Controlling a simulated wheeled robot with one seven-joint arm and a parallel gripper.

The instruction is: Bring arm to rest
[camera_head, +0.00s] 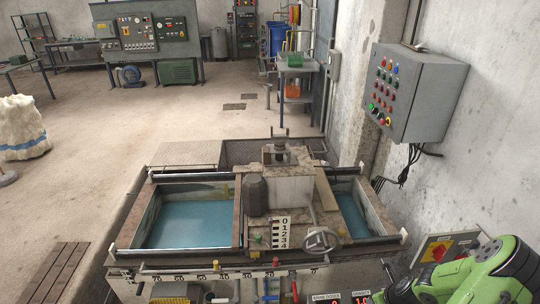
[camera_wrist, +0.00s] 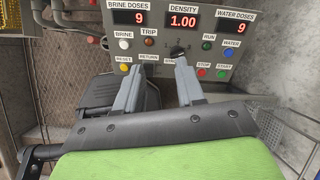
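My gripper (camera_wrist: 161,66) shows in the wrist view with its two grey fingers apart and nothing visible between them. It points at a grey control panel (camera_wrist: 215,55) with red displays for brine doses, density and water doses. The displays read 9, 1.00 and 9. A black selector knob (camera_wrist: 180,52) sits just beyond the right fingertip; I cannot tell whether they touch. In the head view my green arm is folded low at the bottom right, and the gripper is not visible there. The panel's displays (camera_head: 336,300) show at the bottom edge.
The machine with two blue-water basins (camera_head: 190,224) and a handwheel (camera_head: 322,239) stands in front. A wall control box (camera_head: 418,92) hangs at the right, above a small yellow-and-red switch panel (camera_head: 447,247) close to my arm. Open concrete floor (camera_head: 80,130) lies to the left.

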